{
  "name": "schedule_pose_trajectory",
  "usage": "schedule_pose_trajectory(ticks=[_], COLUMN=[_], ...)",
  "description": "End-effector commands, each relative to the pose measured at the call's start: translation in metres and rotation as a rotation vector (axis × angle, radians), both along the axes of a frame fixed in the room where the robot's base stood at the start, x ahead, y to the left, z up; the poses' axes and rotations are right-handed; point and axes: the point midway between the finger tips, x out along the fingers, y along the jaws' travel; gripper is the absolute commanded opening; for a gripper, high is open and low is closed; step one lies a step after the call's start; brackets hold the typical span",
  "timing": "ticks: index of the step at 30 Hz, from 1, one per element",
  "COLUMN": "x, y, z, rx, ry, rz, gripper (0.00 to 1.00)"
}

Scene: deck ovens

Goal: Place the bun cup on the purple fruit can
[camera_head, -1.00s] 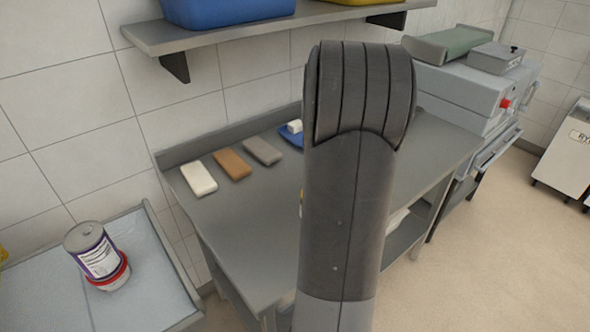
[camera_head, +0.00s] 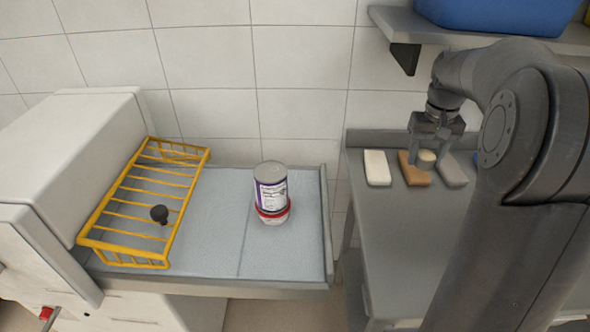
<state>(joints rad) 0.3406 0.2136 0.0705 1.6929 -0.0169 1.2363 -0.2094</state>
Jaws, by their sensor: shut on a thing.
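The purple fruit can (camera_head: 271,194), grey-topped with a purple and white label, stands upright on the pale blue surface. My gripper (camera_head: 429,150) points down over the steel table at the right of the can.
A yellow wire rack (camera_head: 140,205) with a black knob lies left of the can, beside a white machine (camera_head: 70,165). White (camera_head: 377,168), brown (camera_head: 414,176) and grey (camera_head: 453,170) blocks lie on the steel table (camera_head: 400,250). A shelf with a blue bin (camera_head: 490,14) hangs above. A gap separates the two work surfaces.

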Motion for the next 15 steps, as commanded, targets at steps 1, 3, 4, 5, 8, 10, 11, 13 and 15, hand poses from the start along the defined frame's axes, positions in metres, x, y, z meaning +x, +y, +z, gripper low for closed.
schedule_pose_trajectory(ticks=[1, 3, 4, 5, 8, 10, 11, 13, 15], x=[0.005, 0.009, 0.011, 0.012, 0.013, 0.012, 0.011, 0.008, 0.004], y=[0.023, 0.050, 0.062, 0.073, 0.112, 0.139, 0.150, 0.176, 0.199], z=[0.008, 0.017, 0.021, 0.024, 0.037, 0.046, 0.050, 0.058, 0.066], rx=[-0.001, -0.001, -0.001, -0.001, 0.000, 0.000, 0.000, 0.000, 0.000], ry=[-0.003, -0.003, -0.003, -0.004, -0.003, -0.003, -0.004, -0.003, -0.002], rz=[0.067, 0.155, 0.192, 0.230, 0.355, 0.442, 0.480, 0.562, 0.638], gripper=[0.25, 0.25, 0.25, 0.25, 0.25, 0.25, 0.25, 0.25, 0.25])
